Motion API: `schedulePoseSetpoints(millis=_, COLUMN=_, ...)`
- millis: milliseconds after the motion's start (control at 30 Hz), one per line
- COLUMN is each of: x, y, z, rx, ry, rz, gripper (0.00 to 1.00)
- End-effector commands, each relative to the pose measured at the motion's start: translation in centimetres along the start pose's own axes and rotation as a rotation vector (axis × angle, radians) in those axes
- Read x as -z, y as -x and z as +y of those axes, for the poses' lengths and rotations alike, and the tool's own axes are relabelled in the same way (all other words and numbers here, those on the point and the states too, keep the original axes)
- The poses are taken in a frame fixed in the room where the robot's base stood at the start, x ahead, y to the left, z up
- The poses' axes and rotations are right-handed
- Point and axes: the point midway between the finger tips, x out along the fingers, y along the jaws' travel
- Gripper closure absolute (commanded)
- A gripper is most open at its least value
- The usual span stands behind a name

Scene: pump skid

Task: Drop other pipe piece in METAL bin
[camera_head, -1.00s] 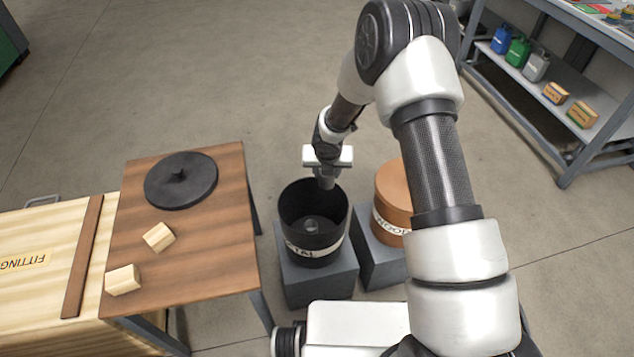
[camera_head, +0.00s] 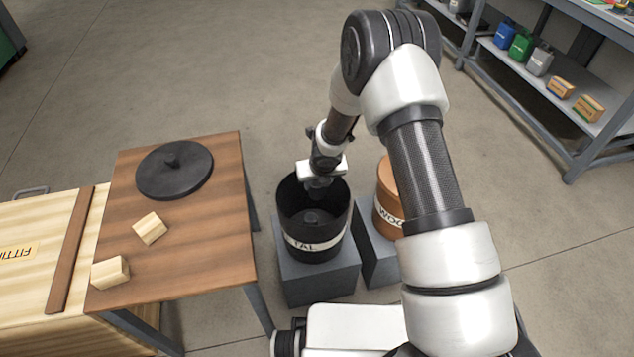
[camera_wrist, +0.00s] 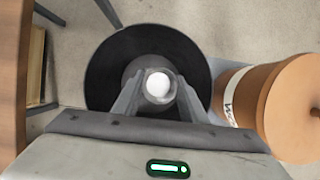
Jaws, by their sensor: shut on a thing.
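The black METAL bin (camera_head: 314,243) stands open on a grey block, its white label partly readable. A grey pipe piece (camera_wrist: 158,84) is between the fingers of my gripper (camera_wrist: 158,92) in the wrist view, its round open end facing the camera. My gripper is shut on it, with the dark bin (camera_wrist: 105,72) behind and below. In the head view my gripper (camera_head: 319,183) is over the bin mouth near its far rim. The held piece is hard to make out there. A dark round shape, perhaps another pipe piece, lies inside the bin.
The orange-brown WOOD bin (camera_head: 386,205) stands just right of the METAL bin. A wooden table (camera_head: 205,255) at left bears a black round lid (camera_head: 174,170) and two wood blocks (camera_head: 150,228). A shelf rack (camera_head: 560,100) stands at the upper right.

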Motion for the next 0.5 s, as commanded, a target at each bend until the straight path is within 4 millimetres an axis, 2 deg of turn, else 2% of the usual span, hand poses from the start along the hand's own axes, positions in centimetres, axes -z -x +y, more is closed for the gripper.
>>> schedulePoseSetpoints(millis=167, x=-0.10, y=0.12, z=0.00, rx=0.000, ry=0.000, rz=-0.001, gripper=0.87)
schedulePoseSetpoints(millis=200, x=-0.10, y=0.12, z=0.00, rx=0.000, ry=0.000, rz=-0.001, gripper=0.55)
schedulePoseSetpoints(millis=300, x=-0.10, y=0.12, z=0.00, rx=0.000, ry=0.000, rz=-0.001, gripper=0.40)
schedulePoseSetpoints(millis=500, x=-0.07, y=0.10, z=-0.01, rx=0.000, ry=0.000, rz=0.000, gripper=0.40)
